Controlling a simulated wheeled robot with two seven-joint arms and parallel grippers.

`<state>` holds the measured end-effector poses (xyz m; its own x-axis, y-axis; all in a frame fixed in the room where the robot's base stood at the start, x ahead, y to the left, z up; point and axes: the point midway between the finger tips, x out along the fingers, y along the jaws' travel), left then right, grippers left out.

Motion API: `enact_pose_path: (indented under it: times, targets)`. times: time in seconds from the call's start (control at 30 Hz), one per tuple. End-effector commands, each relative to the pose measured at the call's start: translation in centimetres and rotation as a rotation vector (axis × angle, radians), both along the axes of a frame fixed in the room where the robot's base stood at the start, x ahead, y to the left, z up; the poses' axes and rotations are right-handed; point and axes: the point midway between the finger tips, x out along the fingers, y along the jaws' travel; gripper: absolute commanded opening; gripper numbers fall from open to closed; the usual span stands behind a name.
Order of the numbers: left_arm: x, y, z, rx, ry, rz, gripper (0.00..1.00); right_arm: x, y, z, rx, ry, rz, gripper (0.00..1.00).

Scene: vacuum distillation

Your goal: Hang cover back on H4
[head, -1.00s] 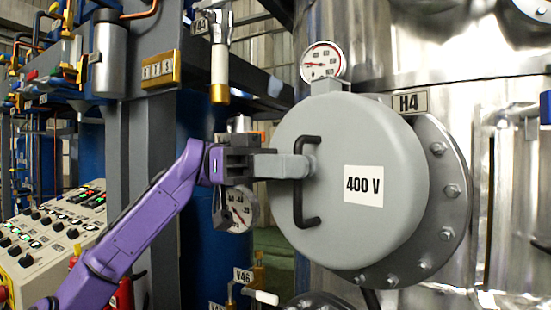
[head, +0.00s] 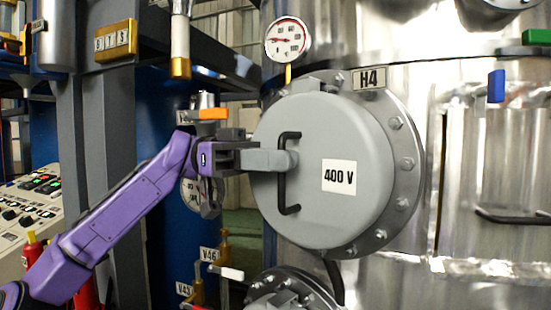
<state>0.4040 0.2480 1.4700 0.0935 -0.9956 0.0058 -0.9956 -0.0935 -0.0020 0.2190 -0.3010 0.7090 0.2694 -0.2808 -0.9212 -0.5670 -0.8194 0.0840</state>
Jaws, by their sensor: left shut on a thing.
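The cover is a round grey cap (head: 345,125) with a "400 V" label and a black bar handle (head: 283,175). It stands in front of the bolted round flange (head: 405,163) under the "H4" plate (head: 369,79), covering most of it. Flange bolts show along the top and right. Whether the cover touches the flange I cannot tell. My left gripper (head: 285,160) is shut on the black handle at the cover's left face. My right gripper is not in view.
A pressure gauge (head: 288,39) stands above the cover. A second bolted flange (head: 292,290) lies below it. Valves with tags (head: 208,254) stand at lower left. A control panel (head: 35,205) is at far left. The shiny vessel wall (head: 465,235) is at right.

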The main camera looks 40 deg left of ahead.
Motion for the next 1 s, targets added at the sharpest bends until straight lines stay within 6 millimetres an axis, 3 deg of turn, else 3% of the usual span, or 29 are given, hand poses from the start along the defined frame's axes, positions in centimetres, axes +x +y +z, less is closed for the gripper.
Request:
enact_pose_path:
  times: [0.17, 0.2, 0.27, 0.53, 0.63, 1.0]
  targets:
    - [-0.1, 0.0, 0.1, -0.002, -0.001, 0.0, 0.0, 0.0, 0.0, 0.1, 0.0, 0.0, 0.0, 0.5]
    - [-0.1, 0.0, 0.1, -0.002, -0.001, 0.0, 0.25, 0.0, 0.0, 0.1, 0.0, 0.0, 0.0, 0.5]
    - [-0.1, 0.0, 0.1, -0.002, -0.001, 0.0, 0.42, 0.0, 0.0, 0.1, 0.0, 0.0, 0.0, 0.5]
    - [0.0, 0.1, 0.0, 0.001, 0.001, 0.0, 0.42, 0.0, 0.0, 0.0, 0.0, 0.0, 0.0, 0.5]
    - [0.0, 0.9, -0.1, 0.0, 0.001, 0.002, 0.42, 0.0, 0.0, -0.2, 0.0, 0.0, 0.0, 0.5]
    - [-0.8, 9.0, 0.1, -0.003, -0.001, 0.002, 0.42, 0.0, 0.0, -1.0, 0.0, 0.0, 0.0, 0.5]
